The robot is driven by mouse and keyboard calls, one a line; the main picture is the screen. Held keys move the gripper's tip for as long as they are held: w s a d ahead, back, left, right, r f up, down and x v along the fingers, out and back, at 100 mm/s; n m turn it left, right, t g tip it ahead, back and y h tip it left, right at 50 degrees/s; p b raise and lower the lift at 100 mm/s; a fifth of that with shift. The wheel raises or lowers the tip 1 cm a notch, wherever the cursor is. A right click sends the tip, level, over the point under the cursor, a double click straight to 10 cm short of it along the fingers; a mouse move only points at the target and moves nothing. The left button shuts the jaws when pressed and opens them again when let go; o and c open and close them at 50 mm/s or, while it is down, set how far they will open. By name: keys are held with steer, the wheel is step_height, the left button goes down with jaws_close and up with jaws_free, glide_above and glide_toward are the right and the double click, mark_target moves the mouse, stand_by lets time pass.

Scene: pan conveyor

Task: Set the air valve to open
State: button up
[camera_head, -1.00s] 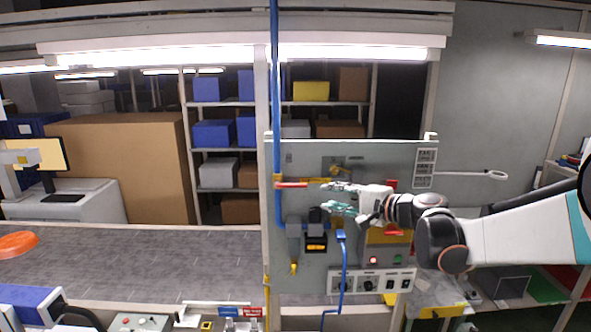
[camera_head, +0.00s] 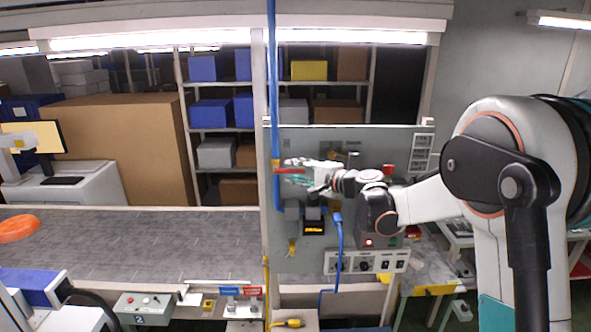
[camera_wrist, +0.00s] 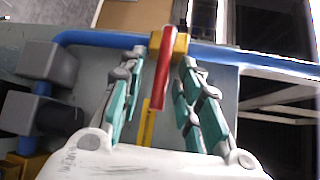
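The air valve has a red lever handle (camera_head: 289,171) and a brass-yellow body (camera_head: 276,165) on the vertical blue pipe (camera_head: 272,90). The lever sticks out to the right, crosswise to the pipe. My gripper (camera_head: 288,170) is at the lever from the right. In the wrist view the red lever (camera_wrist: 160,85) lies between the two teal-and-grey fingers of my gripper (camera_wrist: 161,62), with a gap visible on each side. The fingers are open, and the fingertips are near the brass body (camera_wrist: 181,44) and the blue pipe (camera_wrist: 225,50).
A grey panel (camera_head: 375,140) stands behind the valve. Below my gripper are a small display box (camera_head: 314,227), a blue cable (camera_head: 341,250) and a switch strip (camera_head: 366,262). A grey conveyor (camera_head: 130,240) runs to the left.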

steer(key=shift+w+a, duration=0.2)
jaws_close()
steer(key=shift+r, duration=0.1)
steer(key=r+n+h, duration=0.1)
steer(key=r+n+g+h, duration=0.1)
steer(key=shift+a+h+p, duration=0.3)
steer(key=shift+p, duration=0.05)
steer(key=r+n+h, duration=0.1)
steer(key=a+r+n+g+h, duration=0.1)
steer(key=h, duration=0.1)
steer(key=shift+a+r+h, duration=0.1)
steer(key=shift+a+h, duration=0.05)
steer(key=shift+h, duration=0.15)
steer(key=a+n+h, duration=0.1)
steer(key=a+r+n+g+h, duration=0.1)
steer(key=h, duration=0.1)
steer(key=shift+r, duration=0.15)
steer(key=shift+w+a+r+n+h+b, duration=0.15)
steer(key=shift+a+n+h, duration=0.45)
steer(key=shift+h, duration=0.4)
steer(key=shift+s+a+n+h+b, duration=0.15)
steer(key=shift+a+n+h, duration=0.4)
steer(key=shift+h, duration=0.45)
steer(key=shift+w, duration=0.1)
